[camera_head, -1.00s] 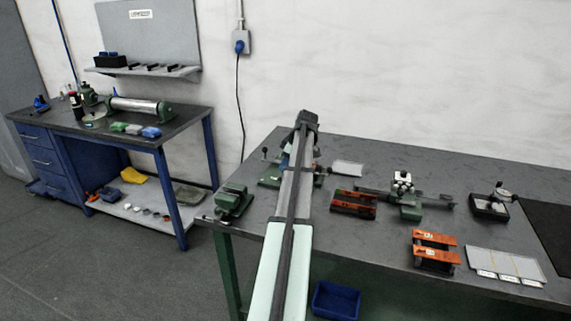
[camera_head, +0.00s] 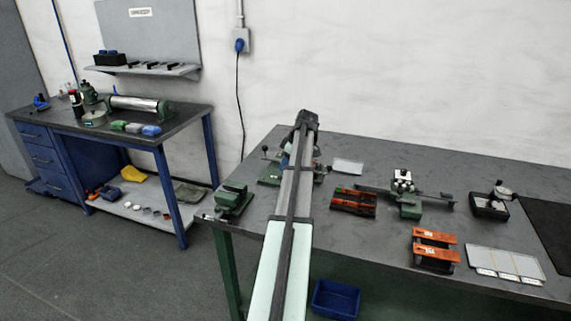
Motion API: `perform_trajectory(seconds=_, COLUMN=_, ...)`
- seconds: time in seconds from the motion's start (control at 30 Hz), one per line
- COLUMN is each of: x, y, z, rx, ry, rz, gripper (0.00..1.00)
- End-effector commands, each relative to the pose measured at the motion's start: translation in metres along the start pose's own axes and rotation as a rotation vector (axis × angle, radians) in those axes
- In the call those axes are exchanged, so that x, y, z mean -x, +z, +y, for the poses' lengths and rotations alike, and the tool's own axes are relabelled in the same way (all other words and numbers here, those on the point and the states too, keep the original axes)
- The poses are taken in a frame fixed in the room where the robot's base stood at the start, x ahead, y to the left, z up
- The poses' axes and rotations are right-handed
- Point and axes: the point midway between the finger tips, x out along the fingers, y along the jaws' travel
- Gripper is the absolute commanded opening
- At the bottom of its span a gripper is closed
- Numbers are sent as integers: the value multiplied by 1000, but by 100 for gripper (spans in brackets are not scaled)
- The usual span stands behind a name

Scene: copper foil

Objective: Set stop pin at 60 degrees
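A green fixture (camera_head: 270,178) with black-knobbed levers stands at the back left of the grey workbench, partly hidden behind my arm. One black knob (camera_head: 265,149) shows to the left of my arm, and a dark lever end shows to its right. It may be the bending device with the angle stop, but I cannot make out a stop pin or any degree marks. My arm reaches from the bottom of the picture over the bench to this fixture. My gripper is hidden behind my own arm, so its fingers and any contact cannot be seen.
A green vise (camera_head: 233,200) sits at the bench's left front corner. Right of my arm are orange-and-black racks (camera_head: 354,201), a green device with a bar (camera_head: 408,205), more orange pieces (camera_head: 434,250), a dial gauge box (camera_head: 488,208) and a labelled tray (camera_head: 503,263). A white card (camera_head: 348,167) lies behind.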

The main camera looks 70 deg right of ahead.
Motion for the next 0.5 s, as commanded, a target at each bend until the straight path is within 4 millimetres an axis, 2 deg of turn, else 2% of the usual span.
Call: perform_trajectory(seconds=0.5, x=-5, y=2, z=0, rx=0, ry=0, rz=0, gripper=0)
